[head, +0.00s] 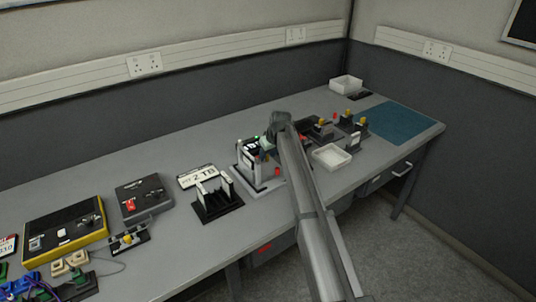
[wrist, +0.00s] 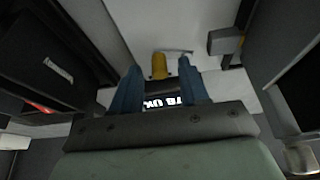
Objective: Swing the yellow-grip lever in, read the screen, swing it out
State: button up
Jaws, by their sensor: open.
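The yellow grip (wrist: 159,66) of the lever shows in the wrist view, with a thin metal rod beside its top end. My gripper (wrist: 158,73) is open, with one blue finger on each side of the grip. The right finger looks closer to it than the left; I cannot tell whether either touches. A dark screen (wrist: 160,105) with white characters shows between the finger bases. Its text is partly hidden and I cannot read it all. In the head view, my arm covers part of the white and grey device (head: 247,160), and I cannot make out the yellow grip there.
Dark walls flank my gripper closely in the wrist view. On the bench, a black slotted stand (head: 216,204) is left of the device. A white tray (head: 331,157) and several yellow-topped fixtures stand to the right. A blue mat (head: 398,123) lies clear at the right end.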

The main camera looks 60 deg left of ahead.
jog(key=shift+c, duration=0.2)
grip_shut()
jog(key=shift+d, duration=0.1)
jog(key=shift+s+d+m+t+h, duration=0.1)
jog(key=shift+s+d+m+t, duration=0.2)
jog(key=shift+m, duration=0.6)
jog(key=shift+s+d+m+t+h, duration=0.1)
jog(key=shift+m+t, duration=0.25)
jog(key=shift+m, duration=0.55)
jog(key=shift+s+d+m+t+h, duration=0.15)
jog(key=shift+m+t, duration=0.2)
jog(key=shift+m, duration=0.55)
jog(key=shift+o, duration=0.2)
grip_release()
jog(key=shift+r, duration=0.1)
jog(key=v, duration=1.3)
jog(key=shift+d+r, duration=0.2)
jog(key=shift+r, duration=0.05)
